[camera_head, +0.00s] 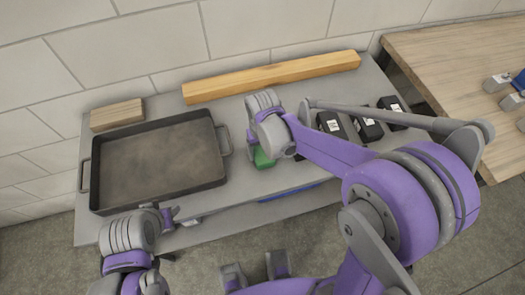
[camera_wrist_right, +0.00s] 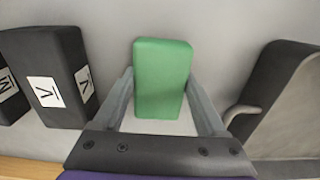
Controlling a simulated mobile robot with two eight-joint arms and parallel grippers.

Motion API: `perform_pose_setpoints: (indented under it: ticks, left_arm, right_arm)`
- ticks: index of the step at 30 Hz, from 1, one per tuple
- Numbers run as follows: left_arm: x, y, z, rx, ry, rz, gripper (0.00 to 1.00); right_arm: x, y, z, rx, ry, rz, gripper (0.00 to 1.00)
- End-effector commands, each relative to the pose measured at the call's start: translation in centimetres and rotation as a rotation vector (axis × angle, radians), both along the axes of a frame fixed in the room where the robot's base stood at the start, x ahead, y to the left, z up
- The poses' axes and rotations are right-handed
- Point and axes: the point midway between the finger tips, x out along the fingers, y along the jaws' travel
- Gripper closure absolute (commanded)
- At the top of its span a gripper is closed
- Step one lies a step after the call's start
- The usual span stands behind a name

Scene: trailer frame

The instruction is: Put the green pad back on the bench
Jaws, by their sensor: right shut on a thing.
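The green pad (camera_head: 264,159) is at the grey bench (camera_head: 232,185), just right of the dark tray, partly hidden by my right wrist. In the right wrist view the green pad (camera_wrist_right: 162,78) is a block between the two fingers of my right gripper (camera_wrist_right: 160,95). The fingers are shut on its sides. I cannot tell whether the pad touches the bench top or hangs just above it. My left gripper (camera_head: 163,214) is near the tray's front edge. Its finger opening is too small and turned away to judge.
A dark metal tray (camera_head: 218,168) with handles fills the bench's left part. A wood block (camera_head: 117,114) and a long wooden beam (camera_head: 270,76) lie behind. Several labelled black blocks (camera_head: 367,129) stand to the right. A wooden table (camera_head: 450,70) is at far right.

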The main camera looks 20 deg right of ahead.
Motion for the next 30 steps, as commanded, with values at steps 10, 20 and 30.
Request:
perform_pose_setpoints:
  ticks: [10,20,30]
  left_arm:
    - [-0.1,0.0,-0.4,0.000,0.002,0.000,0.50]
    - [-0.1,0.0,-0.3,0.000,0.001,0.000,0.50]
    - [0.1,0.0,0.5,0.000,-0.003,0.000,0.50]
  right_arm:
    - [0.0,0.0,-0.4,0.000,0.001,0.000,0.96]
    - [0.0,0.0,-0.3,0.000,0.000,0.000,0.00]
    - [0.0,0.0,3.1,0.000,0.000,0.000,0.00]
